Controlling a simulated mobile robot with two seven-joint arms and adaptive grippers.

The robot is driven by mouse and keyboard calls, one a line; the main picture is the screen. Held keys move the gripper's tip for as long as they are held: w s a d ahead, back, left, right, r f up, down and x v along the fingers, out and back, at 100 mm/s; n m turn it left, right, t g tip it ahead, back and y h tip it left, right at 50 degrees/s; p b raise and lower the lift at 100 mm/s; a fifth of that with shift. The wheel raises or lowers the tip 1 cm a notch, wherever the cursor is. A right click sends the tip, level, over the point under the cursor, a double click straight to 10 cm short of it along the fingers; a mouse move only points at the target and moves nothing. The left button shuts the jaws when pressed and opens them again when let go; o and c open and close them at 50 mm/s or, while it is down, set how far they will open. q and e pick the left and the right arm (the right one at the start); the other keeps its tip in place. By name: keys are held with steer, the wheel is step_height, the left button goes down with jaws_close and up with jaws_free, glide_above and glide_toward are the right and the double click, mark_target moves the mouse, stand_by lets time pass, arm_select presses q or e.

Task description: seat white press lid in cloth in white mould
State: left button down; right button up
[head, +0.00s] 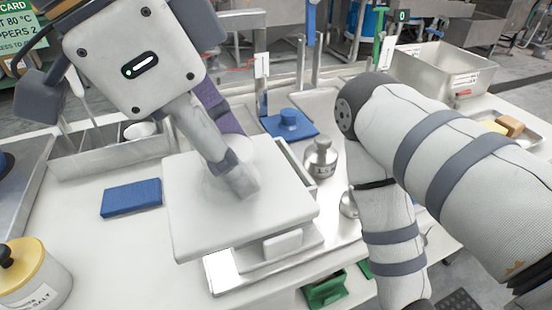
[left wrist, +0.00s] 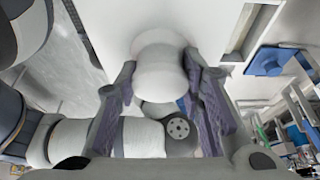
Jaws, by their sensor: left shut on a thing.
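The white press lid (head: 275,205) is a broad, pale square plate with a round knob on top. My left gripper (head: 232,168) comes down from above and is shut on that knob. In the left wrist view the purple-padded fingers stand on either side of the lid's white knob (left wrist: 160,58). The lid looks roughly level over a metal tray (head: 222,272). The white mould and the cloth cannot be made out for certain under the lid; whether the lid touches anything below is hidden. My right arm reaches in from the right, its gripper out of view.
A blue block (head: 132,198) lies left of the lid. A metal weight (head: 320,158) and a blue lid-like piece (head: 290,124) stand behind and right. A yellow-topped salt jar (head: 30,275) stands front left. My right arm fills the right side.

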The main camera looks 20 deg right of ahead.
arm_select(q)
steer(key=shift+w+d+r, duration=0.15)
steer(key=shift+d+r, duration=0.1)
steer(key=shift+d, duration=0.05)
steer(key=w+d+f, duration=0.1)
steer(key=w+f, duration=0.2)
steer(key=w+d+f+b, duration=0.1)
steer(key=w+d+f, duration=0.1)
steer(key=w+f, duration=0.1)
steer(key=w+d+f+b, duration=0.1)
steer(key=w+d+f, duration=0.1)
steer(key=w, duration=0.3)
steer(key=shift+w+f, duration=0.25)
steer(key=shift+f, duration=0.2)
steer(key=shift+w+d+f, duration=0.15)
steer(key=shift+w+f, duration=0.1)
steer(key=f, duration=0.3)
steer(key=shift+w+d+f+b, duration=0.1)
steer(key=shift+w+f+b, duration=0.1)
steer(key=shift+f+b, duration=0.1)
steer(key=shift+r, duration=0.1)
arm_select(e)
steer(key=shift+g, duration=0.7)
steer(key=s+f, duration=0.3)
steer(key=shift+s+d+f, duration=0.1)
arm_select(q)
steer(key=c, duration=1.1)
jaws_free()
steer(key=shift+f, duration=0.2)
